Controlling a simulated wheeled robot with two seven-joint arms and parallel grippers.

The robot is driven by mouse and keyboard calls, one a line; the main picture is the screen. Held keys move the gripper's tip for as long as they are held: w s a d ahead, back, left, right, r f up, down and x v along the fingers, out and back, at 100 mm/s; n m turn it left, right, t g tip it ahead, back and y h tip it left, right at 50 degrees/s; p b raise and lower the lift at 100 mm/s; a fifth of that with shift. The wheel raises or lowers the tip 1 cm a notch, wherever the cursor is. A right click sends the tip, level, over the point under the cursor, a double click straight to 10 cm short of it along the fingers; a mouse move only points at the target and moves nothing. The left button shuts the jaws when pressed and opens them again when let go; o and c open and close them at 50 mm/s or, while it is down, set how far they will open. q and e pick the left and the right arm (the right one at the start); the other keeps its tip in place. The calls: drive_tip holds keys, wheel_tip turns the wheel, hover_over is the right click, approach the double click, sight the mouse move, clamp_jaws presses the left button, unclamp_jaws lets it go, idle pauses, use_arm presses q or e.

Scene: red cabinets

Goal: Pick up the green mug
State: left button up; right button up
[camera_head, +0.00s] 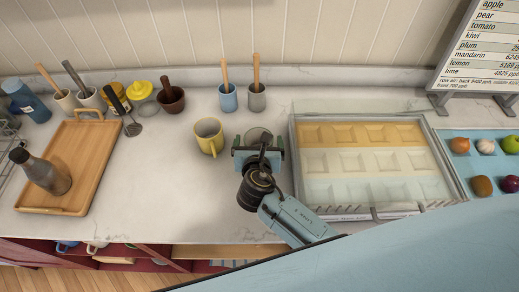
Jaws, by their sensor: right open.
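My right gripper (258,152) is open over the counter, pointing away from me, just right of a yellow mug (208,137). A round greyish rim, like the mouth of a cup, shows between and just beyond its fingers. Greenish parts show around it, but the gripper hides most of it, so I cannot tell whether this is the green mug. No other green mug shows clearly. The yellow mug stands upright, apart from the gripper. My left gripper is not in view.
A blue cup (228,98) and a grey cup (257,98) with wooden handles stand behind. A compartment tray (298,170) is close on the right. A wooden tray (90,160) with a bottle (45,172) lies left.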

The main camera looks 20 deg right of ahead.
drive_tip(key=shift+c, duration=0.2)
drive_tip(key=c, duration=1.2)
